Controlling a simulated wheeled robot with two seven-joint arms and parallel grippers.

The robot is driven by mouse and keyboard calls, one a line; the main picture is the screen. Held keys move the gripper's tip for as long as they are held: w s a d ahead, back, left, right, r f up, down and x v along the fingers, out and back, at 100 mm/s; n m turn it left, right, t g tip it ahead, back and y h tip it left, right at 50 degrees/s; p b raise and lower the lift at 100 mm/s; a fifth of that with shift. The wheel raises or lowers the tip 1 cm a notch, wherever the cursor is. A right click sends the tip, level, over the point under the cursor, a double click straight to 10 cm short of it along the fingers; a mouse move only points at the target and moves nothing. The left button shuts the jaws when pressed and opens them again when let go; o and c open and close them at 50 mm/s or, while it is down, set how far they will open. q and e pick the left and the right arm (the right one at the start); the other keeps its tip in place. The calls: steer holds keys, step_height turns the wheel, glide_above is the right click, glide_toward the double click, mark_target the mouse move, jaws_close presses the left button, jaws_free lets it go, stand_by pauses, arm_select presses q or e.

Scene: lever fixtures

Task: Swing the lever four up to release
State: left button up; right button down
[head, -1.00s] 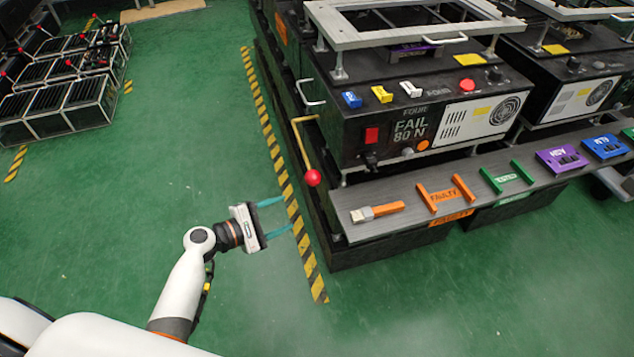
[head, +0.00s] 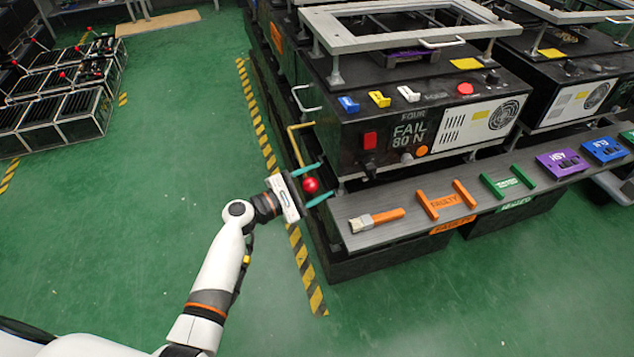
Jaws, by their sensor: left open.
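The lever of unit four is a yellow bent bar (head: 296,146) that hangs down on the left side of the black box (head: 375,135) marked "FOUR" and "FAIL 80 N". A red ball knob (head: 311,185) is at its lower end. My left gripper (head: 317,184) is open, with one teal finger above and one below the red knob in the picture. The knob sits between the fingers near the palm; I cannot tell whether they touch it. My right gripper is not in view.
A grey shelf (head: 352,236) runs along the front of the boxes. On it lie a brush with an orange handle (head: 376,219), orange handles (head: 428,205) and green handles (head: 493,187). A yellow-black floor stripe (head: 304,265) runs under my gripper.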

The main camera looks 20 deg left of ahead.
arm_select(q)
steer(key=shift+w+d, duration=0.2)
jaws_close()
stand_by(0.3)
